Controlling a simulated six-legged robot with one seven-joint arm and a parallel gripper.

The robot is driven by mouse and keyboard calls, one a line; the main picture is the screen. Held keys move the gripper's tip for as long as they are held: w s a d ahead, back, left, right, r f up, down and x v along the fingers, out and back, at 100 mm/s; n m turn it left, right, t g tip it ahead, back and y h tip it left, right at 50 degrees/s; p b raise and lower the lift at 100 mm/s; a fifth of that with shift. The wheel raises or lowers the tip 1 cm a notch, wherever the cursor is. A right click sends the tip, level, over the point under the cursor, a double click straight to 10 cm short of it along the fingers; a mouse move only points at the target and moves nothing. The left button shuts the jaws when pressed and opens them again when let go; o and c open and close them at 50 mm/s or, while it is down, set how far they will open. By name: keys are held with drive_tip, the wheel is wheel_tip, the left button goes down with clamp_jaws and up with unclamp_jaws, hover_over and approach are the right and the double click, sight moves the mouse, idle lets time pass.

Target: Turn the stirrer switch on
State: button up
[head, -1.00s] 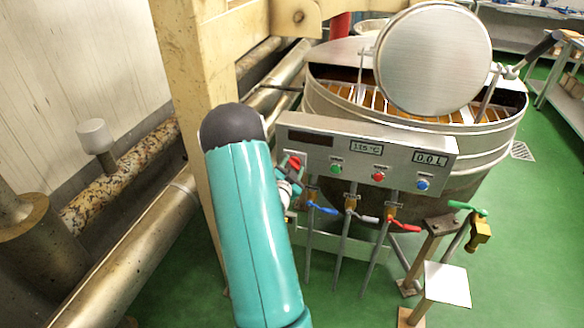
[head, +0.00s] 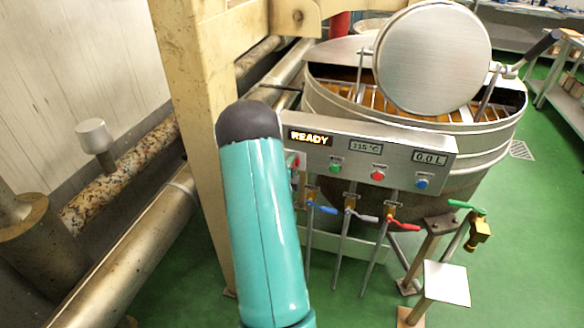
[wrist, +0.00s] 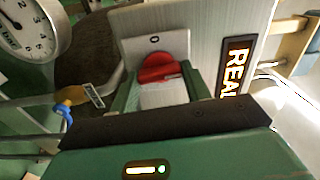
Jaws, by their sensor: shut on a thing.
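A red rotary switch (wrist: 162,68) sits on a pale plate marked 0 in the wrist view. My gripper (wrist: 160,82) has its green fingers on both sides of the switch and is shut on it. The control panel (head: 400,152) is on the front of the kettle (head: 470,150) in the head view. Its display (head: 310,137) is lit and reads READY, and it also shows in the wrist view (wrist: 235,70). My teal arm hides most of the switch and gripper in the head view.
The panel has a green button (head: 334,168), a red button (head: 377,175) and a blue button (head: 421,183). Below hang valves with blue (head: 322,209), white (head: 366,216) and red (head: 403,222) handles. A beige post (head: 200,130) stands left of the arm.

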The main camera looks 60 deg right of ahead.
drive_tip(key=shift+o, duration=0.2)
drive_tip(key=shift+m, duration=0.5)
drive_tip(key=shift+c, duration=0.2)
drive_tip(key=o, duration=1)
drive_tip(key=shift+a, duration=0.15)
drive_tip(key=s+a, duration=0.2)
drive_tip(key=a, duration=1.1)
drive_tip(key=shift+a, duration=0.2)
